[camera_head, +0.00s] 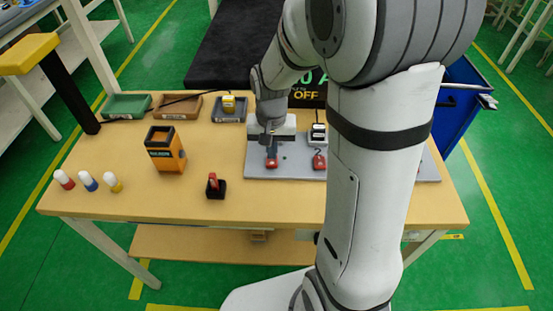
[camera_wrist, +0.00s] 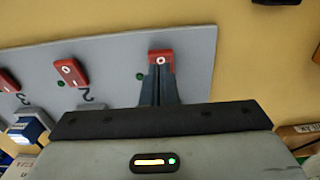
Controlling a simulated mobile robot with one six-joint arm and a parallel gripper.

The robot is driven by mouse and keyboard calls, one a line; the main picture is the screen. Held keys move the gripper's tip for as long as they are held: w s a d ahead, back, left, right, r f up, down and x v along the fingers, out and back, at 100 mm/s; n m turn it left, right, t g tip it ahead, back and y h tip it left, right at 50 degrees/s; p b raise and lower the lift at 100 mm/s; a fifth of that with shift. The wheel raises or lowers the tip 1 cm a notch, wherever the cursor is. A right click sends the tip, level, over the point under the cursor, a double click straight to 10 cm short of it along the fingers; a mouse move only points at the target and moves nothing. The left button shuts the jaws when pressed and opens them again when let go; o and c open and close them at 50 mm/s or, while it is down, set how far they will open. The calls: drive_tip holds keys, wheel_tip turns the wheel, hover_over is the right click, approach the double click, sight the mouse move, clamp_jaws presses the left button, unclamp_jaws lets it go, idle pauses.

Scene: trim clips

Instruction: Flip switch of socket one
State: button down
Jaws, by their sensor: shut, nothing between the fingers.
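A grey socket panel (camera_head: 292,172) lies on the table and also fills the upper part of the wrist view (camera_wrist: 200,45). Red rocker switches sit on it: the leftmost in the head view (camera_head: 272,163), seen under my fingertips in the wrist view (camera_wrist: 161,56), and another (camera_head: 319,162), probably the middle one in the wrist view (camera_wrist: 72,72). A third red switch (camera_wrist: 8,81) is at the wrist view's left edge. My gripper (camera_head: 269,141) is shut and empty. Its fingertips (camera_wrist: 160,70) point at the leftmost switch and overlap it; contact cannot be told.
A black display (camera_head: 306,95) with orange "OFF" stands behind the panel, partly hidden by my arm. A plug (camera_head: 318,133) sits behind the second switch. A red-and-black item (camera_head: 215,186), an orange-black box (camera_head: 165,149) and trays (camera_head: 127,106) are to the left.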

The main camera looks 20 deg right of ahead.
sight(272, 163)
drive_tip(key=shift+f+b, duration=1.05)
drive_tip(key=shift+f, duration=0.3)
idle(0.4)
drive_tip(key=shift+r, duration=0.1)
drive_tip(key=shift+r+p, duration=2.7)
drive_tip(key=shift+r, duration=0.8)
drive_tip(key=s+d+r+n+t, duration=0.1)
drive_tip(key=s+r+n+t, duration=0.2)
drive_tip(key=s+r, duration=0.7)
drive_tip(key=s, duration=0.4)
drive_tip(key=shift+d+r+n, duration=0.15)
drive_tip(key=shift+r+n, duration=0.05)
drive_tip(key=shift+n, duration=0.1)
